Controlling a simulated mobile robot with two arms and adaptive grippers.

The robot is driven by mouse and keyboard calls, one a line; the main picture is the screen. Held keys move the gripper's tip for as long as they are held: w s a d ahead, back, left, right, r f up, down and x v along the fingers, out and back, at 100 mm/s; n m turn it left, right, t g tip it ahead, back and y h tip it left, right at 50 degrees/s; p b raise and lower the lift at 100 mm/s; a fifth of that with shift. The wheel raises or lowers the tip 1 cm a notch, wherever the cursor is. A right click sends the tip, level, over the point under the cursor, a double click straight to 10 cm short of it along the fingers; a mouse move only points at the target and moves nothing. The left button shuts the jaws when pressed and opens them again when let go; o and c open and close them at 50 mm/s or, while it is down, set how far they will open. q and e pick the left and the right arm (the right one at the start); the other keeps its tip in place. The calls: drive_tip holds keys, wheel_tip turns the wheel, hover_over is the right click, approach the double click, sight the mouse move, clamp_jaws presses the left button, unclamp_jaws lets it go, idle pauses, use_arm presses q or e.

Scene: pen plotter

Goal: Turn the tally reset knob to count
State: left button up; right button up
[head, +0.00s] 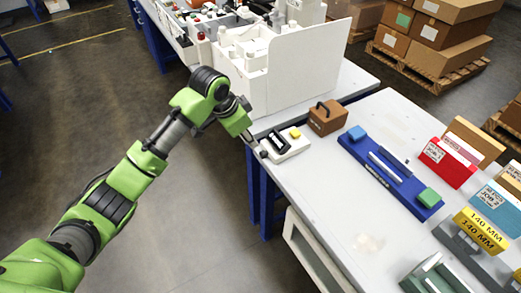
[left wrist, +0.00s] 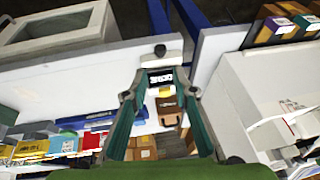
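The tally counter (head: 286,145) is a small white box with a black number window and a yellow button, on the near left corner of the grey table. A small dark knob (head: 264,154) sits at its left end. In the left wrist view the dark knob (left wrist: 160,50) is just beyond my fingertips, and the number window shows between the fingers. My left gripper (head: 249,138) is beside the counter's left end. In the left wrist view its fingers (left wrist: 161,72) are apart with nothing held between them. I cannot tell whether they touch the counter. My right gripper is not visible.
A brown box with a handle (head: 327,117) stands right behind the counter. A blue pen tray (head: 390,175) lies further right, with colored card boxes (head: 447,163) beyond. A tall white panel (head: 310,70) rises on the adjoining table behind. Floor left of the table is clear.

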sight(261, 153)
use_arm(q)
drive_tip(key=x, duration=1.3)
drive_tip(key=shift+w+f+p, duration=0.15)
drive_tip(key=shift+w+p, duration=0.05)
drive_tip(key=shift+p, duration=0.1)
clamp_jaws()
